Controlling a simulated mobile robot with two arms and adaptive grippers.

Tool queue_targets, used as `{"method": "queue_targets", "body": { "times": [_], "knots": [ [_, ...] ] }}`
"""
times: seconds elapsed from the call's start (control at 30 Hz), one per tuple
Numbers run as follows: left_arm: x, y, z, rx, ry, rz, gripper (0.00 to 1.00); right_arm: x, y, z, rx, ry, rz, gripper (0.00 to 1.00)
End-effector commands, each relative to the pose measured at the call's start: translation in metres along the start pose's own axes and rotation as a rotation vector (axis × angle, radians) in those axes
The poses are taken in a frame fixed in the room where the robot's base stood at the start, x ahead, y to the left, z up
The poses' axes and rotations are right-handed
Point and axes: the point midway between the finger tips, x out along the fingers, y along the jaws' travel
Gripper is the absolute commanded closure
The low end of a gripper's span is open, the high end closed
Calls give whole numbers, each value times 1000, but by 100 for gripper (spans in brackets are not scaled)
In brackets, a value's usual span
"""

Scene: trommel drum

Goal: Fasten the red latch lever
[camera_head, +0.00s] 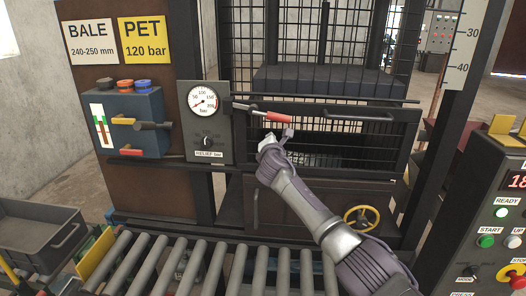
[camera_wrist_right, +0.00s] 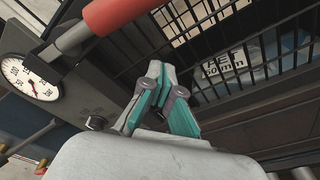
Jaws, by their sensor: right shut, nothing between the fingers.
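The red latch lever (camera_head: 279,117) lies nearly level across the front of the barred gate, its grey rod running left toward the gauge panel. Its red grip (camera_wrist_right: 112,12) also shows large at the top of the right wrist view. My right gripper (camera_head: 270,138) comes in from the lower right and is just below the red grip. In the right wrist view its teal fingers (camera_wrist_right: 158,72) are closed together and empty, apart from the grip. My left gripper is not in view.
A gauge panel (camera_head: 206,149) stands left of the lever. The dark barred gate (camera_head: 345,135) lies behind my gripper, with a bar handle (camera_head: 358,116) to the right. A yellow handwheel (camera_head: 361,218) is below. Rollers (camera_head: 205,267) run along the front.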

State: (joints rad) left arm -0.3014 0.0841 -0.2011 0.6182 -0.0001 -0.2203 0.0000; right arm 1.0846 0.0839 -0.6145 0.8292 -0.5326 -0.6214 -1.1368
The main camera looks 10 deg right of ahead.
Motion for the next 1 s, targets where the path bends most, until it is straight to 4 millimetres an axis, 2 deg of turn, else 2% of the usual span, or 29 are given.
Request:
{"method": "queue_targets", "body": {
  "times": [0.2,0.5,0.7,1.0],
  "knots": [
    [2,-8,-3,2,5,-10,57,-32,-2,-1,-2,1,-5,100],
    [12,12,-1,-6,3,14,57,-73,2,-4,-1,3,-7,100],
    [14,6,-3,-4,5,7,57,-83,3,-4,-3,2,-9,100],
    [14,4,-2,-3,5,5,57,-84,4,-4,-2,2,-10,100]
  ]
}}
